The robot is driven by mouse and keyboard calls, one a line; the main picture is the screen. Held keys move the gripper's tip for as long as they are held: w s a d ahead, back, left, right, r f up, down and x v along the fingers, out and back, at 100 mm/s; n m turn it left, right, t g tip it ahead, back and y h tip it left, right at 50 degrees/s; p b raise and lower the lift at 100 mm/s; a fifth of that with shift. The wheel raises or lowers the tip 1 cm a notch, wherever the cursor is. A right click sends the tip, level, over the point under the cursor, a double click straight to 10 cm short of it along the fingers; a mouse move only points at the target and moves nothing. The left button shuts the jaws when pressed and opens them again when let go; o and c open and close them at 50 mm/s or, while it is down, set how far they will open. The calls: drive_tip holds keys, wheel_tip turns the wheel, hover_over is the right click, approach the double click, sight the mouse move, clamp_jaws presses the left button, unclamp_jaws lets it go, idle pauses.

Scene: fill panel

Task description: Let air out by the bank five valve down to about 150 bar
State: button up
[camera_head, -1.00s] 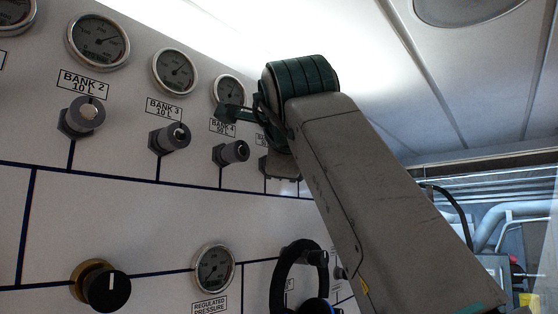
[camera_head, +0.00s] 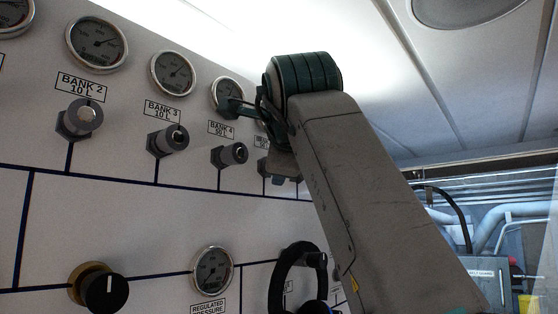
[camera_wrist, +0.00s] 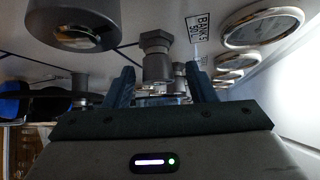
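The bank five valve (camera_wrist: 157,66) is a grey knob on a hex nut, near the middle of the wrist view. Its label (camera_wrist: 200,27) reads BANK 5. My gripper (camera_wrist: 160,88) is open, with one blue finger on each side of the knob. Gaps show between knob and fingers, so I see no grip on it. A round gauge (camera_wrist: 262,28) beside the label is seen too edge-on to read. In the head view my arm hides most of the gripper and much of the bank five valve (camera_head: 264,166) and its gauge.
The bank 4 valve (camera_head: 233,154) and bank 3 valve (camera_head: 173,140) stand close by on the left. A black handwheel (camera_head: 283,280) and a regulated pressure gauge (camera_head: 212,270) are below. A large grey knob (camera_wrist: 72,22) stands left in the wrist view.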

drive_tip(key=shift+f, duration=0.1)
drive_tip(key=s+r, duration=0.2)
drive_tip(key=s, duration=1.1)
drive_tip(key=shift+s+r, duration=0.15)
drive_tip(key=shift+s, duration=0.15)
drive_tip(key=shift+w+d, duration=0.1)
drive_tip(key=shift+d, duration=0.05)
idle(0.5)
